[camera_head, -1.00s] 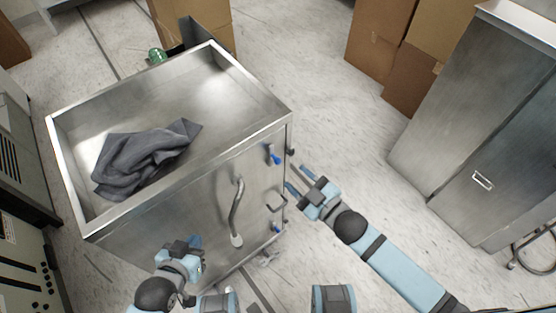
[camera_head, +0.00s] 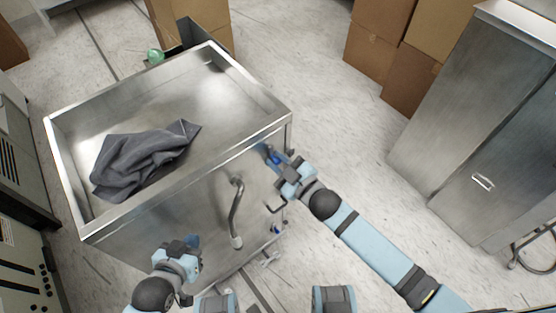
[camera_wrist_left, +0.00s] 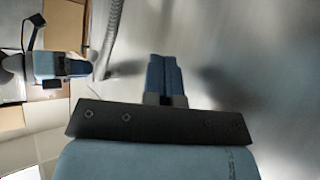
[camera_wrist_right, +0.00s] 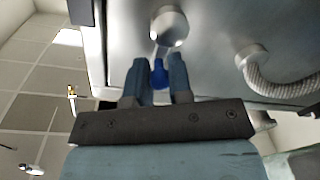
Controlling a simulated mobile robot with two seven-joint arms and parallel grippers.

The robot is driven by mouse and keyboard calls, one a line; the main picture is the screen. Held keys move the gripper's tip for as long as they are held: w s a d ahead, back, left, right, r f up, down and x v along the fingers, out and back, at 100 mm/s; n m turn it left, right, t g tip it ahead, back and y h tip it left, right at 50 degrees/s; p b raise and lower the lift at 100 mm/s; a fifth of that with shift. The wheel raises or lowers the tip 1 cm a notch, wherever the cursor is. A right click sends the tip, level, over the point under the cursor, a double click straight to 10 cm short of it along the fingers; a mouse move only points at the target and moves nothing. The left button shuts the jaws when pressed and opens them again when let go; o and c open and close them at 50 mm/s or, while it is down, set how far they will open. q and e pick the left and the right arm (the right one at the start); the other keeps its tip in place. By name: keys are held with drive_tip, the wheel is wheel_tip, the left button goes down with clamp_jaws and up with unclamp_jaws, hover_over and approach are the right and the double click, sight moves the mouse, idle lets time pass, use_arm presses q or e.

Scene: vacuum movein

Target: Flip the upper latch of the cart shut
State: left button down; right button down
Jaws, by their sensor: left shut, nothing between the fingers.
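The metal cart (camera_head: 190,215) stands at centre left with its door side toward me. Its upper latch (camera_head: 266,150) is near the door's top right corner, partly hidden by my right gripper (camera_head: 278,159). In the right wrist view, the latch shows a round metal base (camera_wrist_right: 170,24) and a blue-tipped lever (camera_wrist_right: 159,74). The open fingers of my right gripper (camera_wrist_right: 159,70) are on either side of the blue tip; contact is unclear. My left gripper (camera_head: 193,243) is shut and empty, low before the cart's left part; its closed fingers show in the left wrist view (camera_wrist_left: 164,72).
A lower blue latch (camera_head: 277,229) is below. A grey cloth (camera_head: 145,160) lies in the cart's top tray.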

use_arm(q)
drive_tip(key=shift+r+p, duration=0.15)
drive_tip(key=shift+p, duration=0.15)
use_arm(e)
drive_tip(key=shift+m, duration=0.3)
drive_tip(key=shift+w+d+r+m, duration=0.1)
drive_tip(key=shift+d+m, duration=0.05)
drive_tip(key=shift+m, duration=0.15)
use_arm(q)
drive_tip(key=shift+s+a+r+p, duration=0.1)
drive_tip(key=shift+r+p, duration=0.35)
drive_tip(key=shift+p, duration=0.95)
use_arm(e)
drive_tip(key=shift+w+d+f+m, duration=0.15)
drive_tip(key=shift+d+m, duration=0.05)
drive_tip(key=shift+m, duration=0.8)
drive_tip(key=shift+w+d+f+m, duration=0.15)
drive_tip(key=shift+d+m, duration=0.1)
drive_tip(key=shift+m, duration=0.75)
drive_tip(key=shift+w+d+f+m, duration=0.15)
drive_tip(key=shift+d+m, duration=0.05)
drive_tip(key=shift+m, duration=0.8)
use_arm(q)
drive_tip(key=shift+r, duration=0.1)
use_arm(e)
drive_tip(key=shift+t, duration=0.3)
drive_tip(key=c, duration=1)
unclamp_jaws()
drive_tip(key=shift+c, duration=0.2)
